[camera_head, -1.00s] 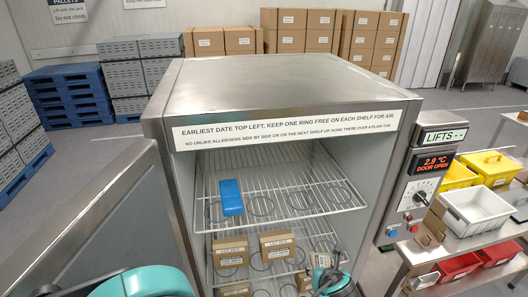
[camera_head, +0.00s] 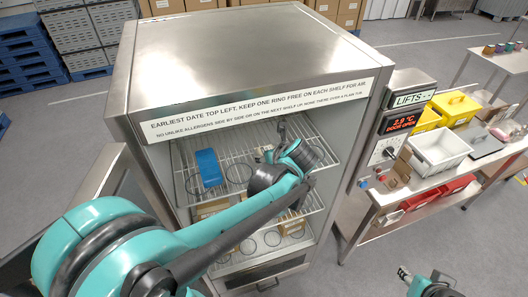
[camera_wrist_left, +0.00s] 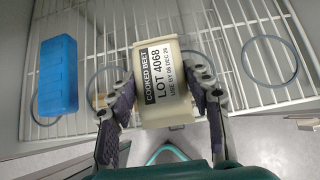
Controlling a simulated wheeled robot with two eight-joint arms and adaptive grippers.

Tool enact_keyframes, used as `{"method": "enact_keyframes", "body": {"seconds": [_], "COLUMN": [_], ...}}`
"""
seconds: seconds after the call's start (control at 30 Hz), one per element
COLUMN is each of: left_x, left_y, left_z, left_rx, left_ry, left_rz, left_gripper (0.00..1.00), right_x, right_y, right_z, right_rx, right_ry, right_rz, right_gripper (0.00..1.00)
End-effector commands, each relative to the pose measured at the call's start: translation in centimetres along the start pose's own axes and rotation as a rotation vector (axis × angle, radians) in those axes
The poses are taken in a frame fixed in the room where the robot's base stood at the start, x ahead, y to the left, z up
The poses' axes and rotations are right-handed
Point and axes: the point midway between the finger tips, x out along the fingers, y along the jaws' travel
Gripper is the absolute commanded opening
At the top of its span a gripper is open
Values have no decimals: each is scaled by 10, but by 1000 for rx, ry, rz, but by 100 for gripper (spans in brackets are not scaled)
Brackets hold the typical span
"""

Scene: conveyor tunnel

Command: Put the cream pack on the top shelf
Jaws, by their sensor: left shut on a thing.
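The cream pack (camera_wrist_left: 165,82) has a label reading COOKED BEET, LOT 4068. In the left wrist view it sits between the two fingers of my left gripper (camera_wrist_left: 164,98), which is shut on it. In the head view my left arm reaches into the open cabinet, and the left gripper (camera_head: 275,142) is at the top wire shelf (camera_head: 231,140). The pack is mostly hidden there. I cannot tell whether it touches the shelf. My right gripper (camera_head: 425,283) is at the lower right, outside the cabinet; its jaw opening is unclear.
A blue pack (camera_head: 209,168) stands at the left of the top shelf, also in the left wrist view (camera_wrist_left: 58,76). Flat rings mark the shelf; a right-hand ring (camera_wrist_left: 270,60) is empty. Brown boxes (camera_head: 211,208) sit below. A steel bench (camera_head: 372,200) with bins stands right.

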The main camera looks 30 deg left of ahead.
Motion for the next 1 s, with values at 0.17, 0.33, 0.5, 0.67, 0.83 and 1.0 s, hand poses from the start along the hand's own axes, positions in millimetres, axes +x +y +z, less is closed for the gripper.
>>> {"method": "enact_keyframes", "body": {"seconds": [0.17, 0.33, 0.5, 0.67, 0.83, 1.0], "left_x": [21, 32, 53, 61, 60, 62], "left_y": [0, 0, -1, 0, 0, 0], "left_z": [22, 32, 20, 11, 11, 9], "left_rx": [-1, 0, 2, 2, 2, 2], "left_ry": [0, -1, -1, -1, -1, 0], "left_rz": [1, 1, -1, -1, -1, -1], "left_gripper": [6, 6, 6, 6, 6, 55], "right_x": [-1, -1, 2, 2, 2, 4], "right_y": [0, 0, 0, 0, 0, 0], "right_z": [0, -1, 1, 2, 2, 3], "right_rx": [0, 0, 0, 0, 0, 0], "right_ry": [0, 0, 0, 0, 0, 0], "right_rz": [0, 0, 0, 0, 0, 0], "right_gripper": [40, 40, 40, 40, 40, 40]}}
